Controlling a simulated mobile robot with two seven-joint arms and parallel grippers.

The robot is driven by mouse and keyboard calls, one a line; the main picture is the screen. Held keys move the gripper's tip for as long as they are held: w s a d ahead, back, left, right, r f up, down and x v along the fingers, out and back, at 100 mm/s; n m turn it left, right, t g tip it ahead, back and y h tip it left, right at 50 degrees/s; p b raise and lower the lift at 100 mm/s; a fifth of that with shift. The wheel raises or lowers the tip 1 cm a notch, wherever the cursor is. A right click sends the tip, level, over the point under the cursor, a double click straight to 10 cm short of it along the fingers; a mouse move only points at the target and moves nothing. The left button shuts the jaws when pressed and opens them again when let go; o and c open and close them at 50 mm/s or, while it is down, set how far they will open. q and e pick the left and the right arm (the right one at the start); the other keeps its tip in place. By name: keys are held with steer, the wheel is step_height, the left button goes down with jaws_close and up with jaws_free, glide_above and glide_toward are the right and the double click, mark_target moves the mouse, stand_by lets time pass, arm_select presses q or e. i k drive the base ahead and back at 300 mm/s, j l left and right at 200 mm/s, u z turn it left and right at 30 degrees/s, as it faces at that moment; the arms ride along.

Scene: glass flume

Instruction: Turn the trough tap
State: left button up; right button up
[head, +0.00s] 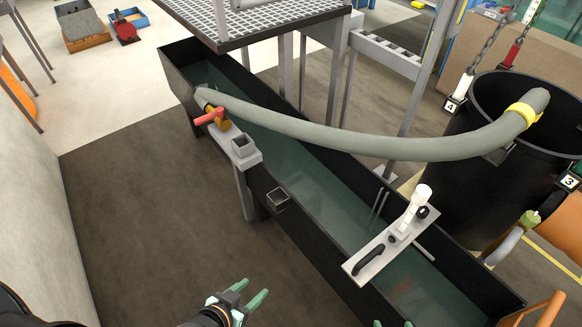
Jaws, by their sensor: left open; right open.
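The trough tap (219,119) has a red handle (207,117) and a brass-coloured body. It sits at the near long side of the black trough (325,247), by the left end of a grey hose. The handle sticks out to the left, over the floor side. My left gripper (254,291) has green fingers spread apart, with nothing between them. It is well below the tap in the picture and apart from it. My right gripper (393,323) shows only its two green fingertips, apart, at the bottom edge; the rest is out of frame.
A thick grey hose (370,147) arches from the tap over the trough to a black barrel (470,135). A grey plate (381,256) with a white fitting lies across the trough. Small grey brackets (277,200) jut from its near side. The dark floor (140,190) left of it is clear.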

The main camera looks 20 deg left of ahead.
mark_target(530, 219)
steer(key=z, duration=1.3)
